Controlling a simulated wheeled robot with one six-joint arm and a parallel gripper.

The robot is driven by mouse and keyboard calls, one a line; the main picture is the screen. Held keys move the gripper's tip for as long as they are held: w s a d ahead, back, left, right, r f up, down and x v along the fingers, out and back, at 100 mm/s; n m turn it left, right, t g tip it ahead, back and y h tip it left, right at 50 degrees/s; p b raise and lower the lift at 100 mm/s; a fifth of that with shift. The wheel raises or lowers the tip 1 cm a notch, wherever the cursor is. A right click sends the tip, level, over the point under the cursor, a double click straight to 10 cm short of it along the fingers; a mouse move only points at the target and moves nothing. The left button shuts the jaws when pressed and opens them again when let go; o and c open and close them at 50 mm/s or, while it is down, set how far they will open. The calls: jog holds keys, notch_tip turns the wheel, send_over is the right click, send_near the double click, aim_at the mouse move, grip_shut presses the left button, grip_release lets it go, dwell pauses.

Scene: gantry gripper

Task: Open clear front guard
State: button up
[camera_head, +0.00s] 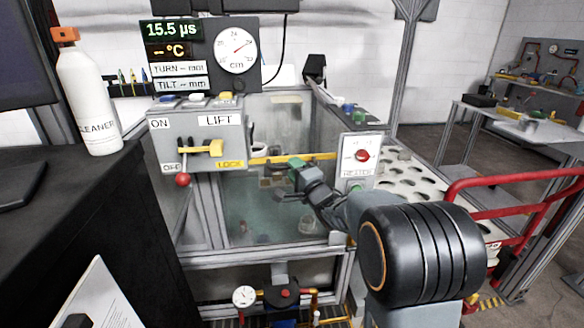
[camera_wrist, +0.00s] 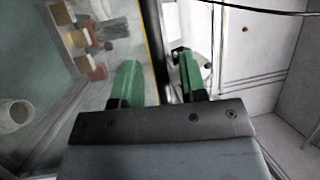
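The clear front guard (camera_head: 262,205) is a see-through panel on the front of the tank, with a yellow bar (camera_head: 317,156) along its top edge. Blurred items show through it. My gripper (camera_head: 290,168) is at this bar, near its middle. In the wrist view, my gripper (camera_wrist: 160,82) has its two green fingers apart. A dark strip with a thin yellow edge (camera_wrist: 150,40) runs between them, with a gap visible on each side. The clear panel (camera_wrist: 90,85) also shows at left there. Whether a finger touches the bar is hard to tell.
A control box with a LIFT lever (camera_head: 212,148) and a red-knobbed handle stands left of the bar. A HEATER box with a red knob (camera_head: 361,155) stands right. A cleaner bottle (camera_head: 85,95) stands on the black cabinet. A gauge (camera_head: 244,296) and red pipes sit below.

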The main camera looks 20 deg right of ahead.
jog(key=shift+x, duration=0.85)
jog(key=shift+c, duration=0.3)
grip_shut()
